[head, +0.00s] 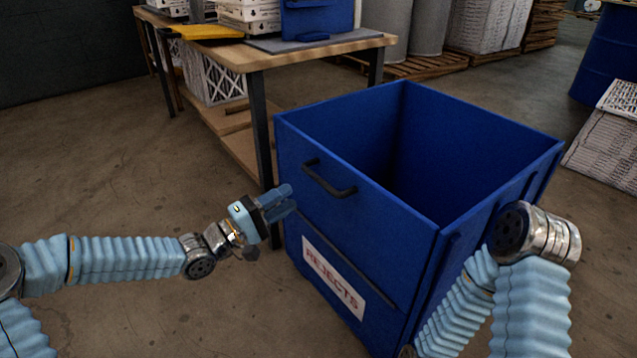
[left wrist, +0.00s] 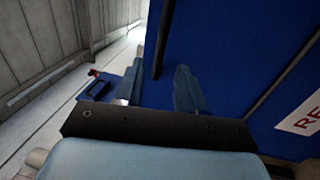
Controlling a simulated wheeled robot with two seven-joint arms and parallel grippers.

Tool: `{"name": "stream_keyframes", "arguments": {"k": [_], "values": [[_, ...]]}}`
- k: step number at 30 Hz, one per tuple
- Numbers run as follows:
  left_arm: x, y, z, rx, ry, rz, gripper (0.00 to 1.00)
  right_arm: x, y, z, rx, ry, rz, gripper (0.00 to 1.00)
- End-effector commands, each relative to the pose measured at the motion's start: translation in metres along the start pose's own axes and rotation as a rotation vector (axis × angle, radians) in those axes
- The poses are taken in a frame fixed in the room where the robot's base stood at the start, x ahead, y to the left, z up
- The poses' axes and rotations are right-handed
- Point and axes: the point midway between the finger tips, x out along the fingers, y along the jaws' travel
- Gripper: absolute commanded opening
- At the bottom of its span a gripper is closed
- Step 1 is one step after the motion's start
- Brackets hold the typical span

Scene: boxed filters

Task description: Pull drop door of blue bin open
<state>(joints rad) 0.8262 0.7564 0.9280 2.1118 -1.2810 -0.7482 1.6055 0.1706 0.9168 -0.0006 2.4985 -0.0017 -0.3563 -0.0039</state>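The blue bin (head: 357,233) is open at the top and has a white REJECTS label (head: 333,277) low on its front. Its drop door (head: 345,215) stands flush with the front wall, with a dark handle (head: 328,180) near the top edge. My left gripper (head: 281,201) is just left of the bin front, lower than the handle and empty. In the left wrist view, its two fingers (left wrist: 160,78) are apart in front of the blue bin wall (left wrist: 225,50), and a dark bar, probably the handle, shows beyond them. My right gripper is out of view; my right arm crosses the bin's right side.
A wooden workbench (head: 300,55) with dark legs stands behind the bin to the left, with a yellow tray (head: 207,32) on it. White boxed filters (head: 610,135) are stacked at the right. The concrete floor (head: 120,150) at the left is clear.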

Motion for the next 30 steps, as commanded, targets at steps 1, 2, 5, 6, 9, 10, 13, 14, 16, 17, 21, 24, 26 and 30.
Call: {"name": "stream_keyframes", "arguments": {"k": [1, 2, 5, 6, 9, 10, 13, 14, 16, 17, 21, 24, 26, 30], "values": [[0.013, -0.001, 0.002, 0.0, -0.004, 0.001, 0.38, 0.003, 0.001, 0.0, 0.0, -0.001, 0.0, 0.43], [0.021, -0.001, 0.002, 0.0, -0.004, 0.002, 0.38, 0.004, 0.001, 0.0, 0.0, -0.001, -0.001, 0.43], [0.044, -0.002, 0.002, -0.001, -0.003, 0.001, 0.38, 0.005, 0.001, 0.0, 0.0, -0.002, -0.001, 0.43], [0.053, -0.002, 0.001, 0.0, -0.003, 0.0, 0.38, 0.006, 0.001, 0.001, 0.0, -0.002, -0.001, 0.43], [0.072, -0.002, 0.001, -0.001, -0.002, 0.0, 0.38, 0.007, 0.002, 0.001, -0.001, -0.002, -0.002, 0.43], [0.077, -0.001, 0.001, 0.0, -0.002, -0.001, 0.38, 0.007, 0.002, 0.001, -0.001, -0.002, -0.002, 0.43], [0.09, -0.002, 0.001, 0.0, -0.001, -0.001, 0.38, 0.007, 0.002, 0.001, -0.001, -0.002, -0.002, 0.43], [0.092, -0.002, 0.001, 0.0, 0.0, -0.002, 0.38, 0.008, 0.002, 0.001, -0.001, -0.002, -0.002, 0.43], [0.097, -0.002, 0.0, 0.0, 0.0, -0.002, 0.38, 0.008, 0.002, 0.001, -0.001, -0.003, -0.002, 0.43], [0.098, -0.002, 0.0, 0.0, 0.001, -0.003, 0.38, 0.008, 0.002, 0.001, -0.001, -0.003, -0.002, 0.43], [0.1, -0.002, 0.0, -0.001, 0.002, -0.004, 0.38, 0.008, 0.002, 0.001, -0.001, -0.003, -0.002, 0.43], [0.1, -0.002, 0.0, -0.001, 0.002, -0.004, 0.38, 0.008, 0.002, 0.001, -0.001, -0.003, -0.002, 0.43], [0.1, -0.002, 0.0, -0.001, 0.002, -0.004, 0.37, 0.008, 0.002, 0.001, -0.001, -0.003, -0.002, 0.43], [0.1, -0.002, 0.0, -0.001, 0.001, -0.004, 0.15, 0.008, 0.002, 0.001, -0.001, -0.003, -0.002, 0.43]]}}
